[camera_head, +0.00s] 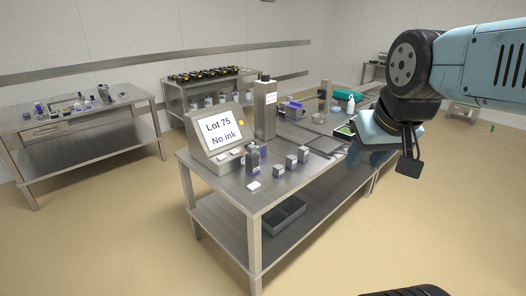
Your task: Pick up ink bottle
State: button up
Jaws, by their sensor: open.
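Several small square containers with pale labels stand in a loose row on the front steel table: a dark, purple-tinted one (253,161) beside the display, and smaller grey ones (279,169), (291,162) and (303,155) to its right. I cannot tell which of them is the ink bottle. A white bottle (350,105) stands farther back. My gripper (372,133) is over the right side of the table, to the right of the small containers and apart from them. It is open, its fingers partly hidden by my wrist, and I see nothing held.
A display (220,133) reading "Lot 75 No ink" stands at the table's left end, with a tall grey box (265,108) behind it. A flat tray (325,146) lies mid-table. A grey bin (284,216) is on the lower shelf. The floor (120,240) at left is clear.

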aim_at(252, 159)
jog(key=i, duration=1.45)
jog(key=u, duration=0.55)
